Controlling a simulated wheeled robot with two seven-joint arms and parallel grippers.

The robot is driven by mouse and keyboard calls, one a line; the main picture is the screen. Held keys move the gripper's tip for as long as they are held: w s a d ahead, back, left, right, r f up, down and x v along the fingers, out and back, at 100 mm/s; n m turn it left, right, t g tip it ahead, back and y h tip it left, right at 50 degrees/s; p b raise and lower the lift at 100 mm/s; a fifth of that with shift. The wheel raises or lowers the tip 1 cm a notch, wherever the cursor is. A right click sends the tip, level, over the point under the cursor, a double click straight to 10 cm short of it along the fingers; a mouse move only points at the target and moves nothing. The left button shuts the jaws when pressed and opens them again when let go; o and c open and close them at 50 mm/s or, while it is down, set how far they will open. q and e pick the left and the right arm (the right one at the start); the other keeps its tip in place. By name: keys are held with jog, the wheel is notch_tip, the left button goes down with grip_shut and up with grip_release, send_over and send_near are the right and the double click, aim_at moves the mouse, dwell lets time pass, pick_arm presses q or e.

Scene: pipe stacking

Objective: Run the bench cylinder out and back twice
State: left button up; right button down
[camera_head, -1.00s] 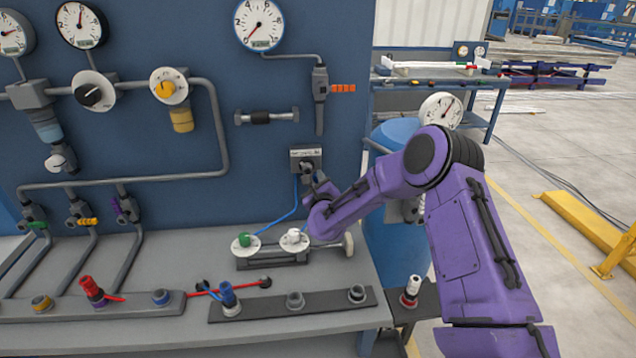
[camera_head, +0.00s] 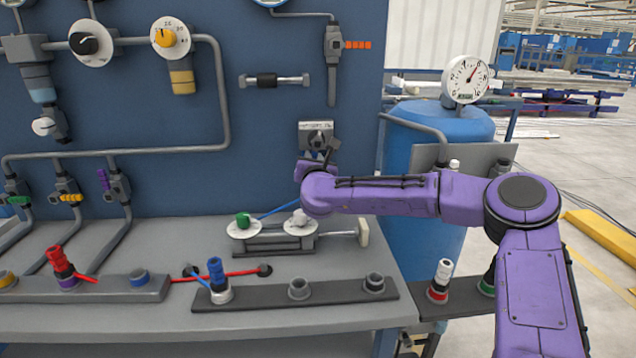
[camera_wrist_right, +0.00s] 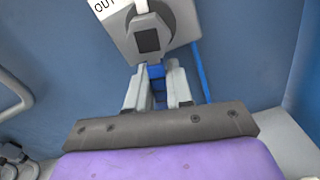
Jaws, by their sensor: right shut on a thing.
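The bench cylinder (camera_head: 287,245) lies on the bench, its rod standing out to the right and ending in a pale round head (camera_head: 362,232). A white and a green-topped round fitting sit on it. The grey control valve (camera_head: 317,135) is on the blue panel above it. In the right wrist view the valve (camera_wrist_right: 150,38) shows a white mark at the top and the label "OUT" at upper left. My right gripper (camera_head: 322,158) is just below the valve, shut on a small blue lever-like piece (camera_wrist_right: 156,77) at its lower edge. My left gripper is not in view.
A black rail with sockets (camera_head: 298,290) and a blue coupling (camera_head: 217,280) runs along the bench front. A blue tank (camera_head: 425,140) with a gauge (camera_head: 466,80) stands to the right. A blue hose (camera_wrist_right: 201,75) hangs beside my right gripper.

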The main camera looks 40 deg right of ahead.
jog(key=shift+w+a+r+m+b, duration=0.15)
jog(key=shift+a+m+b, duration=0.15)
jog(key=shift+m+b, duration=0.9)
jog(key=shift+w+a+r+m+b, duration=0.25)
jog(key=shift+m+b, duration=0.35)
jog(key=shift+b, duration=1.25)
jog(key=shift+w+a+r+m+b, duration=0.1)
jog(key=shift+a+m+b, duration=0.2)
jog(key=shift+m+b, duration=0.9)
jog(key=shift+b, duration=0.3)
jog(key=c, duration=1.1)
grip_release()
jog(key=shift+n, duration=0.3)
jog(key=b+v, duration=0.1)
jog(key=v, duration=0.9)
jog(key=shift+s+a+b, duration=0.15)
jog(key=shift+a+b, duration=0.05)
jog(key=shift+b, duration=0.15)
